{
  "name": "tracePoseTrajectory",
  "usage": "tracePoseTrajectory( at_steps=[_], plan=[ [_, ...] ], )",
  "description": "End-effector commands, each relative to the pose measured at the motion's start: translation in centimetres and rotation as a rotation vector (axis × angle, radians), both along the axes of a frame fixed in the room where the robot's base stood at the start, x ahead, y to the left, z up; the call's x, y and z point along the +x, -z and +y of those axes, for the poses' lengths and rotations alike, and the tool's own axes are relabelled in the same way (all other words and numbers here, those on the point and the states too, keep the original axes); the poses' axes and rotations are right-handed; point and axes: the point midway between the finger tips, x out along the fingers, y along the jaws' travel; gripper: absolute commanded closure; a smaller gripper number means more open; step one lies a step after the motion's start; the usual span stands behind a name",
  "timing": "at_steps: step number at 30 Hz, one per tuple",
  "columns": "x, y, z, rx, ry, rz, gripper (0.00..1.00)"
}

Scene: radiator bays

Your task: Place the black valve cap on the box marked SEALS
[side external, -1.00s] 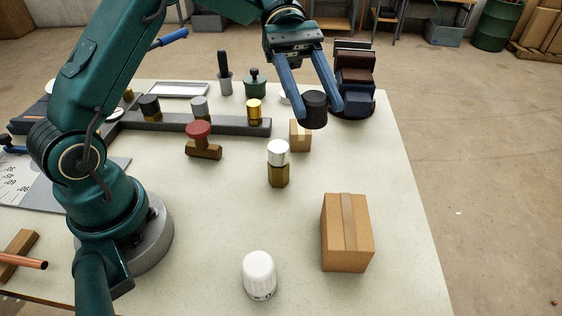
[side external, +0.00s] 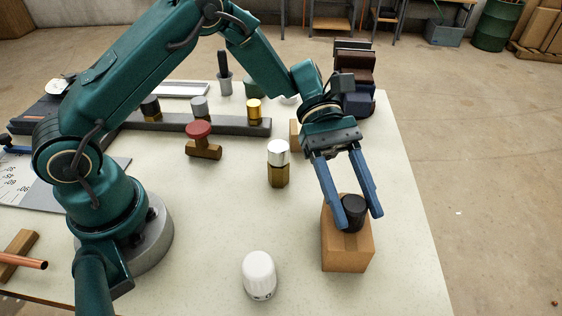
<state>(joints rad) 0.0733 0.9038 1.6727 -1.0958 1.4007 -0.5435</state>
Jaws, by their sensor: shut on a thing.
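The black valve cap (side external: 354,212) is between the two blue fingers of my gripper (side external: 357,218), which is shut on it. The cap is at the top of a brown cardboard box (side external: 346,254) near the front right of the table. I cannot tell whether the cap touches the box top or is just above it. No SEALS marking can be read on this box. A smaller cardboard box (side external: 295,134) stands farther back, partly hidden behind my arm.
A silver-topped brass valve (side external: 278,165) stands left of the gripper. A white knob (side external: 259,275) stands at the front. The table's right edge is close.

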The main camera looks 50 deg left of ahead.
Motion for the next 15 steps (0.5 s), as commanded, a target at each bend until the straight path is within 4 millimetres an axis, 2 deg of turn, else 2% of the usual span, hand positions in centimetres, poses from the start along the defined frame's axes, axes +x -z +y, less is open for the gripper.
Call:
tracePoseTrajectory(
  at_steps=[10,11,12,13,15],
  plan=[
    [-0.01,0.35,0.02,0.0,0.0,0.0,1.0],
    [0.0,0.39,0.02,0.0,0.0,-0.001,0.46],
    [0.0,0.35,0.02,0.0,0.0,-0.001,0.3],
    [0.0,0.35,0.02,0.0,0.0,-0.001,0.19],
    [0.0,0.35,0.03,0.0,0.0,-0.001,0.19]
  ],
)
